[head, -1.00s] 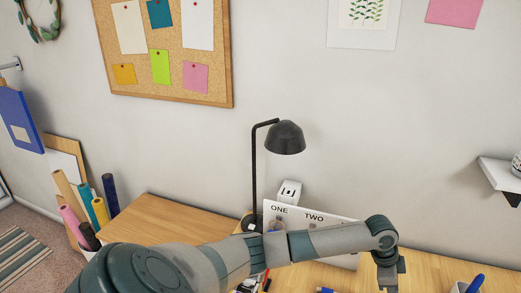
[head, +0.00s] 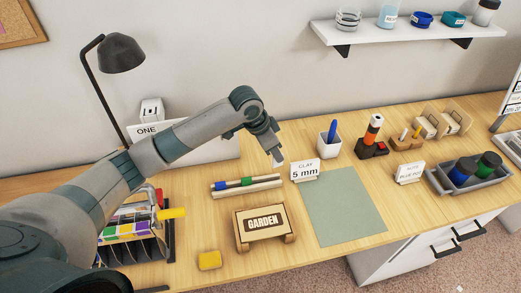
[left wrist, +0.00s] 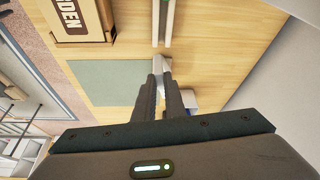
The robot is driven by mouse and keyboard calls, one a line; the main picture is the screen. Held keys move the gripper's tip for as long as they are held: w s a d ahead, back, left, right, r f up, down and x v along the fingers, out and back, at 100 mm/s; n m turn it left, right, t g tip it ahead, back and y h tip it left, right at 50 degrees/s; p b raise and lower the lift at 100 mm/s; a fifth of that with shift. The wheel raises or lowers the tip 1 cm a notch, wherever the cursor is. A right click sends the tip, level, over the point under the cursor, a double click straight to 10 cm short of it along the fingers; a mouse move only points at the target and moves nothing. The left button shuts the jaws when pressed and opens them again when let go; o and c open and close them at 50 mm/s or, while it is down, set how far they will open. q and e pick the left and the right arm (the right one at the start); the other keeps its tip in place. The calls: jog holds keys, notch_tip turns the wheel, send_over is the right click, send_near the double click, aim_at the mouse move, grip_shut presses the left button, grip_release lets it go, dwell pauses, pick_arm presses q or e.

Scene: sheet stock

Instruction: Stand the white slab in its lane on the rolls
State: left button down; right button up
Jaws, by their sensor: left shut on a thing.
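My left gripper (head: 274,152) points down above the table, behind and left of the CLAY 5 mm sign. It is shut on a small pale piece, which looks like the white slab (head: 278,160); only a little of it shows below the fingertips. In the left wrist view my fingers (left wrist: 162,78) are close together, with something pale at their tips. My right gripper is not in view.
The CLAY 5 mm sign (head: 305,171) stands at the corner of a green mat (head: 345,207). A pen pot (head: 330,144) is behind it. The GARDEN box (head: 263,228) and a yellow block (head: 209,260) are in front of the rack. The mat is bare.

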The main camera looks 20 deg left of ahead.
pick_arm(q)
jog(key=s+a+r+n+t+y+b, duration=0.1)
jog(key=s+r+n+y+b, duration=0.2)
jog(key=s+r+n+b, duration=0.4)
jog(key=s+n+b, duration=0.1)
jog(key=s+n, duration=0.1)
jog(key=shift+s+a+r, duration=0.25)
jog(key=shift+s+a, duration=0.1)
jog(key=shift+a, duration=0.05)
